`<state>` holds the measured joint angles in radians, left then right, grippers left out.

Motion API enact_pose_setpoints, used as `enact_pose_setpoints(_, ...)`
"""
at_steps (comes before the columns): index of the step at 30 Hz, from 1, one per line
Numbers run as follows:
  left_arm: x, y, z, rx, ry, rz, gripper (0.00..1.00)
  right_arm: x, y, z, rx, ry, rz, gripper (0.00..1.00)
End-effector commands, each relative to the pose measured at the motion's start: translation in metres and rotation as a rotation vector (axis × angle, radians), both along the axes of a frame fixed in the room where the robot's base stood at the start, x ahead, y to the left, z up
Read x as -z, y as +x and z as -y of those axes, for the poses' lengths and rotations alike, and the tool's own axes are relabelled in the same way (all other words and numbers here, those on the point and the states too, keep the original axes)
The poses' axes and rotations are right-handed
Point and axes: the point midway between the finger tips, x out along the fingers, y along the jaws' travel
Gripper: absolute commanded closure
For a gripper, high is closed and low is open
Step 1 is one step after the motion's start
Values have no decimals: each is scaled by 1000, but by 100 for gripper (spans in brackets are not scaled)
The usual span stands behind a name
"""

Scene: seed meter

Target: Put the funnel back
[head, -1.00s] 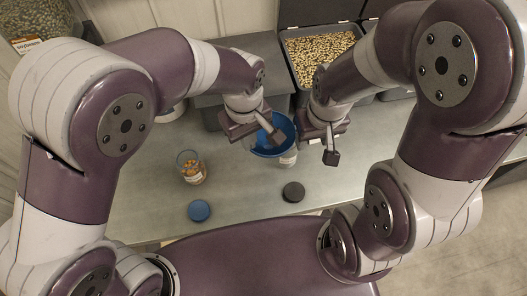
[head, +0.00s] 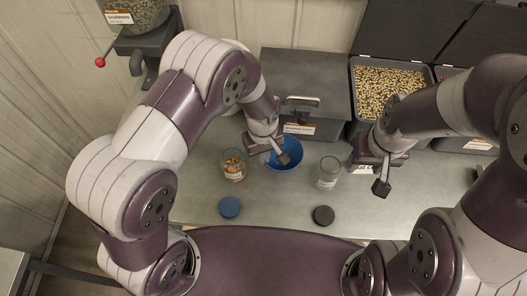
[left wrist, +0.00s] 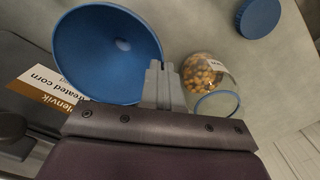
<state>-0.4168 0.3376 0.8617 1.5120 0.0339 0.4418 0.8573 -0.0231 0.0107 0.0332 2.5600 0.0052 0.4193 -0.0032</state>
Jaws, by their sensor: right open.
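The blue funnel (head: 290,146) is beside the clear jar, apart from it, in front of the grey lidded bin. It also shows large in the left wrist view (left wrist: 100,50), with its bowl facing the camera. My left gripper (head: 281,157) is shut on the funnel's rim; the fingers (left wrist: 162,85) are close together there. The clear jar (head: 328,174) has a pale label and stands upright with its mouth uncovered. My right gripper (head: 372,178) is open and empty, to the right of the clear jar. The funnel's spout is hidden.
A jar of orange-yellow seeds (head: 234,167) stands left of the funnel. A blue lid (head: 229,207) and a dark lid (head: 323,215) lie near the front edge. The lidded bin (head: 300,80) and an open seed bin (head: 385,88) stand behind. A hopper (head: 140,15) is at the back left.

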Motion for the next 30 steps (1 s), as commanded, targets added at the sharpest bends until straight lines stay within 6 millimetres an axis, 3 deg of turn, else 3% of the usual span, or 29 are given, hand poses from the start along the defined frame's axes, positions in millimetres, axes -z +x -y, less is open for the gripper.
enact_pose_setpoints(8,4,0,0,0,0,-1,100,4,0,0,0,0,0,51)
enact_pose_setpoints(11,3,0,0,0,0,0,73,3,0,0,0,0,0,51)
enact_pose_setpoints(20,0,0,0,0,0,0,73,1,0,0,0,0,0,51)
enact_pose_setpoints(23,-9,1,0,0,0,1,73,4,0,0,0,0,0,51)
enact_pose_setpoints(30,-71,2,0,0,-3,6,73,19,0,0,0,0,0,51)
